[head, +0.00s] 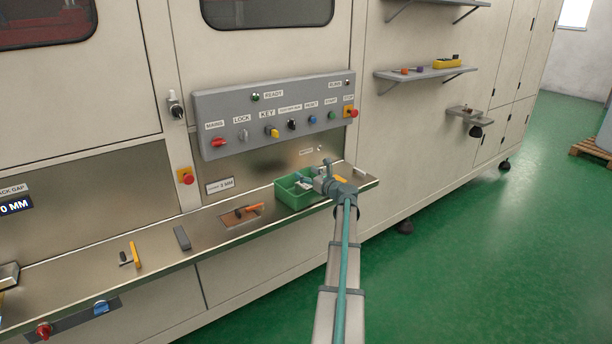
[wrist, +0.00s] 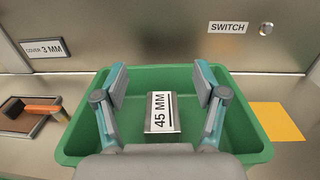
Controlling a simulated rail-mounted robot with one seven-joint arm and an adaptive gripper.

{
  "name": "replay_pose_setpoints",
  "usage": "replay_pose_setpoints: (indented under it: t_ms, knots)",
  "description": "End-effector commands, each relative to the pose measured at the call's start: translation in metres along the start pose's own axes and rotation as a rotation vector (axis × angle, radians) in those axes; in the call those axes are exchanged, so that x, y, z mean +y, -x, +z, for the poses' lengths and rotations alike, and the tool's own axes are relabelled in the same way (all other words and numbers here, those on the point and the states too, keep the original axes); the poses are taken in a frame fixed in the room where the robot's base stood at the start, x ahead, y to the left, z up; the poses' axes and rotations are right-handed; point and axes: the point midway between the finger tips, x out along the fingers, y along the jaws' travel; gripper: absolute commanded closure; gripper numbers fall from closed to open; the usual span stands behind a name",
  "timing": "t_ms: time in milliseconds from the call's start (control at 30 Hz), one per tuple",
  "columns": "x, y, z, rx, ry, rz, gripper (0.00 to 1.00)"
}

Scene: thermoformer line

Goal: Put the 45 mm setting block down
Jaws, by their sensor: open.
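The 45 mm setting block (wrist: 162,112) is a grey block with a white "45 MM" label. It sits inside the green bin (wrist: 240,145), near its middle, in the wrist view. My gripper (wrist: 161,84) is open, with one finger on each side of the block and a visible gap to both. In the head view my gripper (head: 318,178) is over the green bin (head: 291,199) on the steel ledge, and my arm comes in from below. The block is hard to make out there, and its underside is hidden.
A brown recess with an orange-handled tool (head: 248,210) lies left of the bin. A yellow patch (wrist: 278,122) is right of it. The control panel (head: 275,115) juts out above the ledge (head: 215,222). A grey bar (head: 182,238) lies farther left.

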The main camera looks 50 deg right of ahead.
Motion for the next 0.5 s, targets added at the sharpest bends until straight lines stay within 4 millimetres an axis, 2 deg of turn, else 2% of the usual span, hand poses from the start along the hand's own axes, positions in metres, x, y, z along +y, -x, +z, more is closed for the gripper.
replay_pose_setpoints:
  t_ms: [33, 300, 500]
  knots:
    - [0.002, 0.012, -0.004, 0.001, 0.000, -0.003, 0.29]
    - [0.002, 0.068, -0.004, 0.000, 0.001, -0.003, 0.29]
    - [0.001, 0.099, -0.003, 0.000, 0.000, -0.002, 0.29]
